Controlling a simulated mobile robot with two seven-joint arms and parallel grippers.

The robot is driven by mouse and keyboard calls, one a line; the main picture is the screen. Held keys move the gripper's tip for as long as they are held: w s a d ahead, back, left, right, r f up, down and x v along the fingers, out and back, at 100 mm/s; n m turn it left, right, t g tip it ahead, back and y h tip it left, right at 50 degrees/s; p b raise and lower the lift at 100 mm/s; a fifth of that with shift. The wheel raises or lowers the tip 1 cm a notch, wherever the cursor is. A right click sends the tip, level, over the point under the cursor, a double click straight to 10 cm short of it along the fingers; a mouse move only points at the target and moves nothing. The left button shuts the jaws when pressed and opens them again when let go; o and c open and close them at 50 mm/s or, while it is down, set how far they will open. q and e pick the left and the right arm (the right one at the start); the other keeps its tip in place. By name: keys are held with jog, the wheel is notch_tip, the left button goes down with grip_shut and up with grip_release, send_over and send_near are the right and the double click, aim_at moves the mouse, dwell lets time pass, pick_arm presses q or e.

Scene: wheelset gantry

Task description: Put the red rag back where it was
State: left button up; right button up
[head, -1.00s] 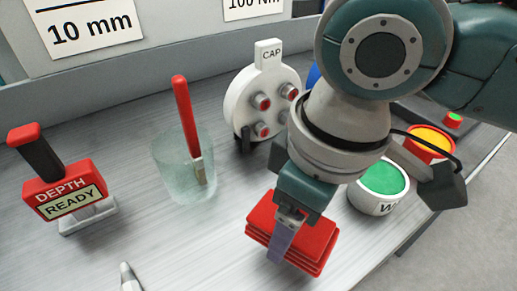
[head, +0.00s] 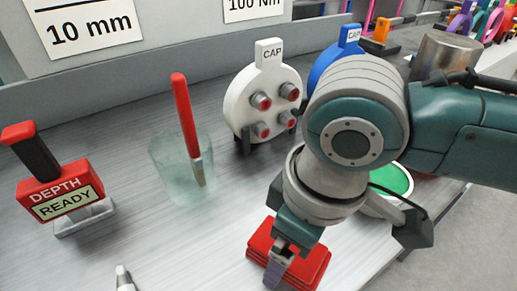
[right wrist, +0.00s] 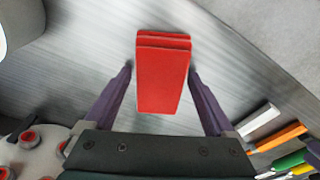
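The red rag (head: 309,264), a folded flat stack, is at the bottom centre of the head view, over the front of the grey bench. In the right wrist view the rag (right wrist: 163,80) sits between the two purple fingers. My right gripper (head: 278,270) points down and is around the rag, with its fingertips close against the rag's sides (right wrist: 161,72). A thin gap seems to show at one side. My left gripper is out of view.
A glass (head: 177,170) with a red-handled brush stands left of the rag. The red depth gauge (head: 58,192) is farther left. A white cap disc (head: 262,100) and a blue one (head: 330,62) stand behind. A green-topped pot (head: 392,181) is partly hidden by my right arm.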

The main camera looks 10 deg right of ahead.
jog(key=shift+o, duration=0.6)
jog(key=shift+r, duration=0.1)
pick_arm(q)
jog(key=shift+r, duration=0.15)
pick_arm(e)
jog(key=shift+r, duration=0.35)
pick_arm(q)
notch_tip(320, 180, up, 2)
jog(key=p, duration=0.2)
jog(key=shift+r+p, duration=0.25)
jog(key=shift+p, duration=0.1)
pick_arm(e)
notch_tip(320, 180, up, 11)
jog(key=s, duration=0.1)
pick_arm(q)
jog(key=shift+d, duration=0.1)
pick_arm(e)
jog(key=s+a+f+m+t+y, duration=0.2)
jog(key=s+y, duration=0.1)
jog(key=s, duration=0.2)
jog(key=s+d+f+m+h, duration=0.2)
jog(key=s+d, duration=0.4)
jog(key=d, duration=0.5)
jog(key=m+h, duration=0.1)
jog(key=m, duration=0.1)
jog(key=shift+d+m+t+h, duration=0.15)
jog(key=shift+m+t+h, duration=0.15)
jog(key=shift+h, duration=0.1)
jog(key=shift+s+f, duration=0.1)
